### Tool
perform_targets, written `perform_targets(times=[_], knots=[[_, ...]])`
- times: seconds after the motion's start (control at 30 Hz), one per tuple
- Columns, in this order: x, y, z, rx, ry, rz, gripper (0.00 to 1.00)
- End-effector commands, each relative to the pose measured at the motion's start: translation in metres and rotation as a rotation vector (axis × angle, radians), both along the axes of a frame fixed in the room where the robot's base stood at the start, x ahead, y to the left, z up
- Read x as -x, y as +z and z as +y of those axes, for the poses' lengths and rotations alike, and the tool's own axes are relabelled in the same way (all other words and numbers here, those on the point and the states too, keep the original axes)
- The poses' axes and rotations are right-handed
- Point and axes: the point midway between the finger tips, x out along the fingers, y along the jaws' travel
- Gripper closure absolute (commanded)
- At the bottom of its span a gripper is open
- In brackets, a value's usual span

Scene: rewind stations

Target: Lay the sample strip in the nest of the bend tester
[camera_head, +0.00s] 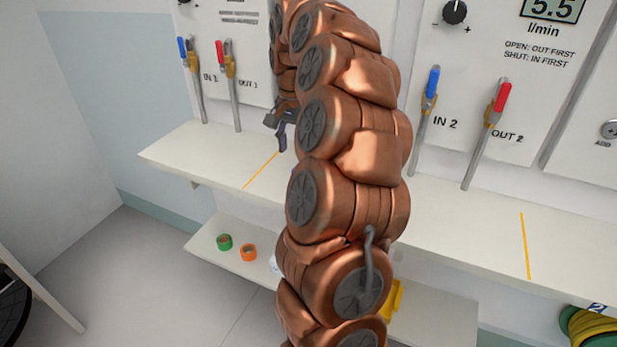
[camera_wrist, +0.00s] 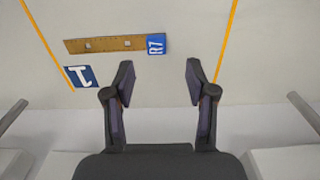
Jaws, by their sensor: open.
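A flat brown strip (camera_wrist: 105,45) with two small light squares and a blue end tag marked R7 lies on a pale surface in the wrist view. It looks like the sample strip. My gripper (camera_wrist: 160,76) is open, with nothing between its fingers. In the head view my gripper (camera_head: 283,134) is over the left part of the upper shelf, partly hidden by my arm. The strip cannot be made out there. I cannot identify the bend tester or its nest in either view.
A blue numbered marker (camera_wrist: 81,76) lies near the strip, beside an orange line. The upper shelf (camera_head: 460,215) looks clear to the right. Red and blue valve handles (camera_head: 501,97) stand above it. Green (camera_head: 224,242) and orange (camera_head: 249,253) rolls sit on the lower shelf.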

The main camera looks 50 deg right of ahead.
Motion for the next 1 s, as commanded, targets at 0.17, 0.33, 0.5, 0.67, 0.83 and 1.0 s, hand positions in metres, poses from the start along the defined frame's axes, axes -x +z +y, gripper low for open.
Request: perform_targets(times=[0.17,0.33,0.5,0.67,0.83,1.0], knots=[[0.0,-0.011,0.0,0.0,0.001,-0.001,0.44],[0.002,-0.022,-0.001,0.0,0.001,-0.002,0.44],[0.005,-0.045,-0.003,-0.002,0.003,0.0,0.44],[0.005,-0.061,-0.003,-0.001,0.001,0.0,0.44],[0.005,-0.062,-0.003,0.0,0.001,-0.002,0.44],[0.005,-0.062,-0.003,0.0,0.002,-0.002,0.56]])
